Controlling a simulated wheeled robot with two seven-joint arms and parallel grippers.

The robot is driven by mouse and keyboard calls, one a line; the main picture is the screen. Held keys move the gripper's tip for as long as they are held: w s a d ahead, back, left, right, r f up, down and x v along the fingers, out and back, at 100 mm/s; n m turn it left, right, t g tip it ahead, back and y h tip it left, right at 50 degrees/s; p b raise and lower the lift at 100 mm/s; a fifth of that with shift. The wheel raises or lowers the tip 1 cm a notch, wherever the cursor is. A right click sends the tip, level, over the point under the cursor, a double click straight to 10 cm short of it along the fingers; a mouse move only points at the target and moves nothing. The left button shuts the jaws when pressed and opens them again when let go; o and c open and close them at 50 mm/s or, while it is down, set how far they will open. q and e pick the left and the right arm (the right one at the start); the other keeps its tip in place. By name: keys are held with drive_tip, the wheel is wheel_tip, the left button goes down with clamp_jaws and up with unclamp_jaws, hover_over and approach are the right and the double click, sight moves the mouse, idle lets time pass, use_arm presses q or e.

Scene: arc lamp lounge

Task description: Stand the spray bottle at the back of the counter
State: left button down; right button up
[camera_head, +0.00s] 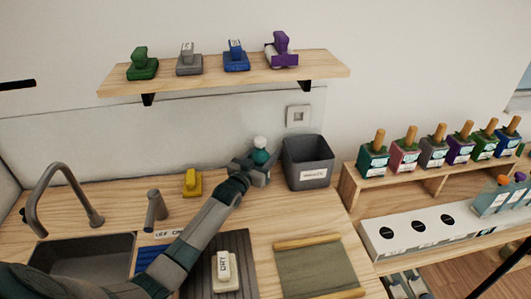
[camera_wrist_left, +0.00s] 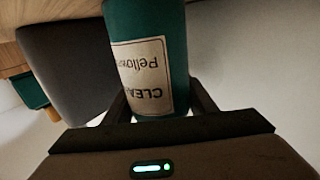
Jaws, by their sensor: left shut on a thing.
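The spray bottle (camera_head: 260,155) is teal with a pale round top and stands about upright at the back of the wooden counter (camera_head: 120,205), just left of a grey bin. My left gripper (camera_head: 256,170) is shut around it, reaching in from the front left. In the left wrist view the teal bottle (camera_wrist_left: 195,50) fills the space between the fingers, with a cream label upside down. The gripper hides the bottle's base, so I cannot tell whether it touches the counter. My right gripper is not in view.
The grey bin (camera_head: 308,165) is close on the bottle's right. A yellow-handled block (camera_head: 192,183) sits at the back left. A shelf (camera_head: 220,75) with several stamp-like blocks hangs above. A faucet (camera_head: 65,185) and sink are left.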

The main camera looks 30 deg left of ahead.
sight(256, 162)
use_arm(q)
drive_tip(key=c, duration=1)
unclamp_jaws()
drive_tip(key=shift+f, duration=0.1)
drive_tip(key=shift+c, duration=0.2)
drive_tip(key=shift+r, duration=0.25)
drive_tip(key=shift+s+p, duration=0.55)
drive_tip(key=shift+p, duration=0.1)
drive_tip(key=s+p, duration=0.3)
drive_tip(key=s, duration=0.2)
drive_tip(key=shift+s+a, duration=0.1)
drive_tip(key=shift+s, duration=0.05)
drive_tip(key=shift+s+f+p, duration=0.1)
drive_tip(key=shift+s+p, duration=0.2)
drive_tip(key=shift+s, duration=0.25)
